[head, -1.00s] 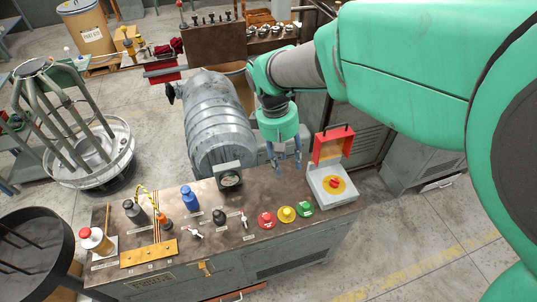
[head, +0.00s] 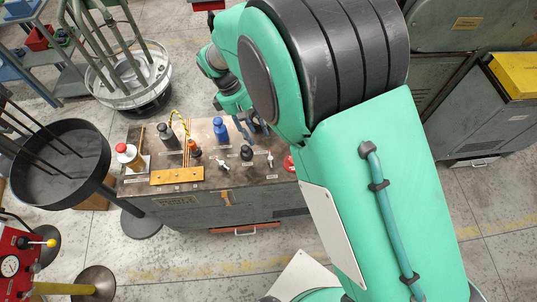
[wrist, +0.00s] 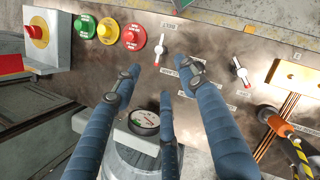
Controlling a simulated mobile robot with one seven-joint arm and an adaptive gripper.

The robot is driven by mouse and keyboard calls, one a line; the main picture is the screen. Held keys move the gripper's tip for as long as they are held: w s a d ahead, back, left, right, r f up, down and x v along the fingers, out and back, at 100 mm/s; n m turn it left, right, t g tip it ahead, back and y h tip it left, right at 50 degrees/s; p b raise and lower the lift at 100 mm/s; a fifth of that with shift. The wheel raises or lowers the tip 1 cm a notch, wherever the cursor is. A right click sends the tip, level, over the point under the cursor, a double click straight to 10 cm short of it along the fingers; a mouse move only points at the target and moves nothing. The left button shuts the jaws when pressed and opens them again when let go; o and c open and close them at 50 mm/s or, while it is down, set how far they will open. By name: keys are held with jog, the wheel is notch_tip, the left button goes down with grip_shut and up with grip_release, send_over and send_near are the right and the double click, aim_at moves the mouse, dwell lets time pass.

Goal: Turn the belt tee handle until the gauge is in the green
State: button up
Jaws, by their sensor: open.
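One tee handle (wrist: 161,48) is just beyond my fingertips in the wrist view and at the right in the head view (head: 270,159). The other tee handle (wrist: 239,70) is to the right in the wrist view and left in the head view (head: 222,163). The round gauge (wrist: 146,122) lies below between my fingers; its needle is unclear. My gripper (wrist: 160,76) is open and empty above the bench, apart from both handles.
Red (wrist: 134,37), yellow (wrist: 108,31) and green (wrist: 85,26) buttons sit beside the nearer handle. A brass strip (head: 177,176) lies along the bench's front left.

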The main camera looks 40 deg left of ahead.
aim_at(270, 158)
jog(key=shift+f, duration=0.1)
jog(key=b+x, duration=0.2)
jog(key=x, duration=1.1)
jog(key=shift+f, duration=0.3)
jog(key=shift+d, duration=0.1)
grip_shut()
